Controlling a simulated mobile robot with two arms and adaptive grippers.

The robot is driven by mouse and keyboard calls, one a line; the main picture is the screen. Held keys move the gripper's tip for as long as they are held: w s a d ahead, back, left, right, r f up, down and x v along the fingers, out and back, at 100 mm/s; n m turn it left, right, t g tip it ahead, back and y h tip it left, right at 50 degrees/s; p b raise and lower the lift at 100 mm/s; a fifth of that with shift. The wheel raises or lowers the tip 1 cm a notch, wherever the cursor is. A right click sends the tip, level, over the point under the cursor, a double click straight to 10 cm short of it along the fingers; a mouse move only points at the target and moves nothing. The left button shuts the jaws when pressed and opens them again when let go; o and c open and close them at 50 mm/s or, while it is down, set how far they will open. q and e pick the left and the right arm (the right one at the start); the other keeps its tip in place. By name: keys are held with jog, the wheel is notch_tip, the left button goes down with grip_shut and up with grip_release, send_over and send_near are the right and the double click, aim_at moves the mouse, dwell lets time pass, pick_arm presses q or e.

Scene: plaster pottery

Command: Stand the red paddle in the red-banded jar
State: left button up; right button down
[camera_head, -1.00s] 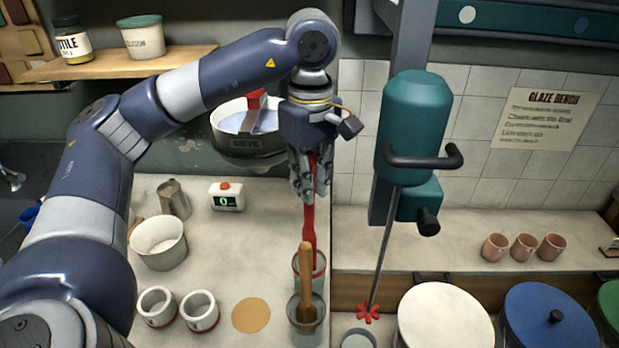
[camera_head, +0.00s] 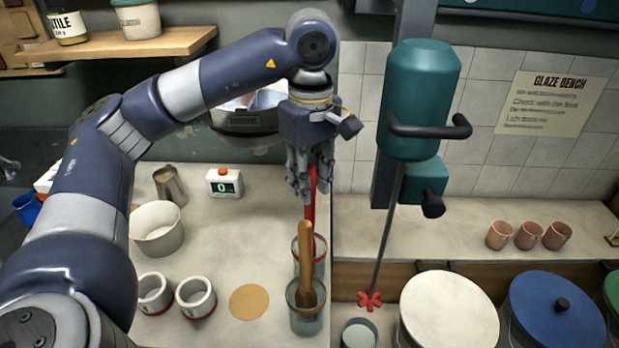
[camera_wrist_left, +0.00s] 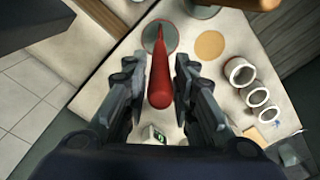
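The red paddle (camera_head: 310,212) stands nearly upright, its lower end inside the red-banded jar (camera_head: 319,262), a glass jar with a red band near its rim. The wrist view shows the paddle (camera_wrist_left: 160,80) from above, with its tip within the round jar (camera_wrist_left: 173,44). My left gripper (camera_head: 311,190) is above the jar, pointing down around the upper part of the paddle. In the wrist view its fingers (camera_wrist_left: 161,88) are apart, with a gap visible on each side of the paddle. The jar is partly hidden by a wooden paddle. My right gripper is not in view.
A second jar (camera_head: 307,318) with a wooden paddle (camera_head: 305,262) stands directly in front. A cork disc (camera_head: 249,302) and two white cups (camera_head: 196,297) lie left. A teal mixer (camera_head: 420,100) with a thin shaft stands close right. A sieve bowl (camera_head: 240,120) is behind.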

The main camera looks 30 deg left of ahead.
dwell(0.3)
pick_arm(q)
jog(key=shift+r, duration=0.2)
notch_tip(320, 180, up, 12)
jog(key=shift+d+f, duration=0.1)
jog(key=shift+f, duration=0.1)
dwell(0.4)
dwell(0.9)
